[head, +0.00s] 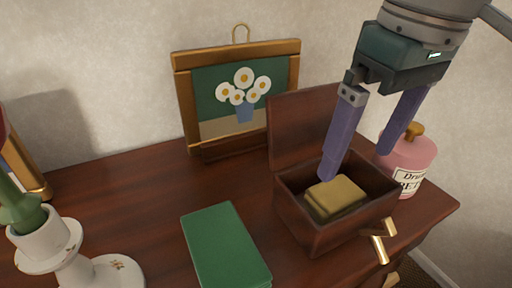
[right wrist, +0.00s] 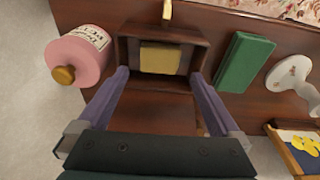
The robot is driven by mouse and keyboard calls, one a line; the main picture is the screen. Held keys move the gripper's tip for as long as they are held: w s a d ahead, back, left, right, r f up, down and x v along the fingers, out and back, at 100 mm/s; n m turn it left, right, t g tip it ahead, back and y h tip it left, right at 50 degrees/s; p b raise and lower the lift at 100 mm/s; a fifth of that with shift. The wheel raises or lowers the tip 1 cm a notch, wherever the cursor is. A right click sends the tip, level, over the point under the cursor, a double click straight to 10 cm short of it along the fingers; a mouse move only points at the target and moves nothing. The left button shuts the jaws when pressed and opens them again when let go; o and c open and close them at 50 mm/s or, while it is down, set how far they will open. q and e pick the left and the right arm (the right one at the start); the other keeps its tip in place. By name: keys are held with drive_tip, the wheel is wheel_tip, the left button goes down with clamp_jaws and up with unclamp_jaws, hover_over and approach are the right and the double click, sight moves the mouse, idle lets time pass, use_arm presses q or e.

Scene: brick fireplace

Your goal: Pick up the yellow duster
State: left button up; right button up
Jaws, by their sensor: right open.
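The yellow duster (head: 335,196) lies folded inside an open wooden box (head: 308,240) on the mantel. It also shows in the right wrist view (right wrist: 160,58), in the box with its lid raised. My right gripper (head: 358,165) is open and empty, with purple fingers pointing down. In the head view one fingertip is over the box near the duster and the other is by the pink jar. In the right wrist view the fingers (right wrist: 160,75) stand on either side of the box, and the duster shows between them. My left gripper is not in view.
A pink jar (head: 408,160) with a knobbed lid stands right of the box. A green book (head: 226,246) lies to its left. A framed flower picture (head: 241,92) leans behind. Brass pieces (head: 381,248) show at the box's front.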

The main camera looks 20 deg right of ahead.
sight(336, 191)
drive_tip(key=f, duration=0.3)
drive_tip(key=shift+w+a+f, duration=0.15)
drive_tip(key=shift+w+f, duration=0.05)
drive_tip(key=shift+f, duration=0.05)
drive_tip(key=f, duration=0.1)
drive_tip(key=w+f, duration=0.1)
drive_tip(key=f, duration=0.3)
drive_tip(key=shift+w+f+b, duration=0.1)
drive_tip(key=shift+w+b, duration=0.15)
drive_tip(key=shift+b, duration=0.1)
drive_tip(key=c, duration=1.1)
